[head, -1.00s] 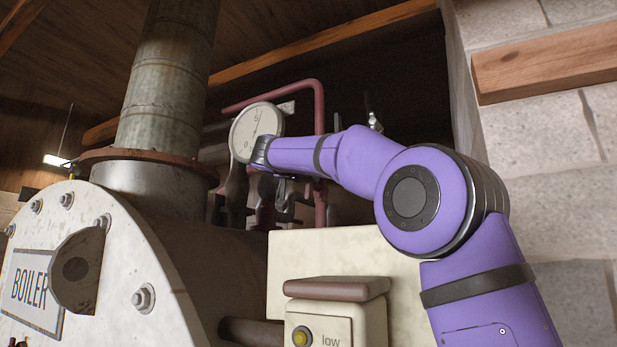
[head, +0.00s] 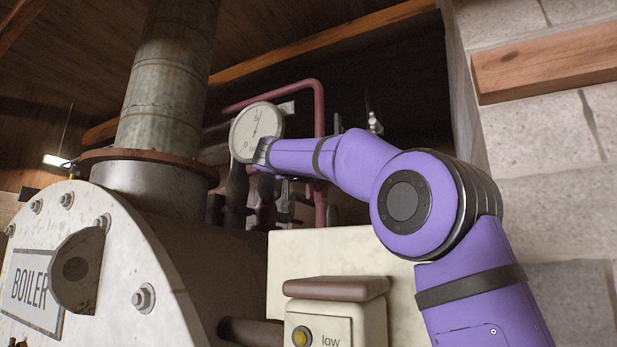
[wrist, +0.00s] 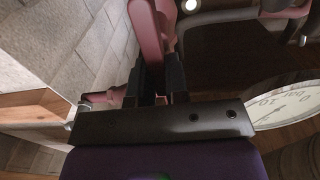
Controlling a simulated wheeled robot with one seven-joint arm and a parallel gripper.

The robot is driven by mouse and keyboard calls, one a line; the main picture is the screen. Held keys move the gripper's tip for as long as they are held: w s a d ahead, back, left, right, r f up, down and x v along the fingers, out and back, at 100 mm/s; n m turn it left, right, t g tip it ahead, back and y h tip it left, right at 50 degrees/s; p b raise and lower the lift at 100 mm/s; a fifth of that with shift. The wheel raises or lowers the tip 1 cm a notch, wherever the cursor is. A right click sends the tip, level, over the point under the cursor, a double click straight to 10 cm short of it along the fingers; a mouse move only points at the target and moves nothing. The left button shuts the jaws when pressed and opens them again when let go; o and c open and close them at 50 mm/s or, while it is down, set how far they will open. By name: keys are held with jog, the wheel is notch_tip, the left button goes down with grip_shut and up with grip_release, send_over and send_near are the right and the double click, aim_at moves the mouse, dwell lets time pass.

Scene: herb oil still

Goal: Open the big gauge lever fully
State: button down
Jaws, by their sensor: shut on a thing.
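In the wrist view a dull red bar (wrist: 150,28), which looks like the big gauge lever, runs down between the dark fingers of my gripper (wrist: 157,82). My gripper is shut on it. In the head view my gripper (head: 285,203) is just below and right of the gauge, partly hidden by my wrist. The lever's angle cannot be told there.
A red pipe (head: 319,110) rises right beside my wrist and bends left above the gauge. The boiler (head: 105,255) and its chimney (head: 168,75) fill the left. A cream control box (head: 340,322) stands below my arm. A stone wall (head: 560,210) is at the right.

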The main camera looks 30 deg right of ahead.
dwell(0.3)
jog(key=c, duration=1.1)
grip_release()
jog(key=shift+a, duration=0.1)
jog(key=v, duration=1)
jog(key=shift+s+a, duration=0.2)
jog(key=shift+a, duration=0.1)
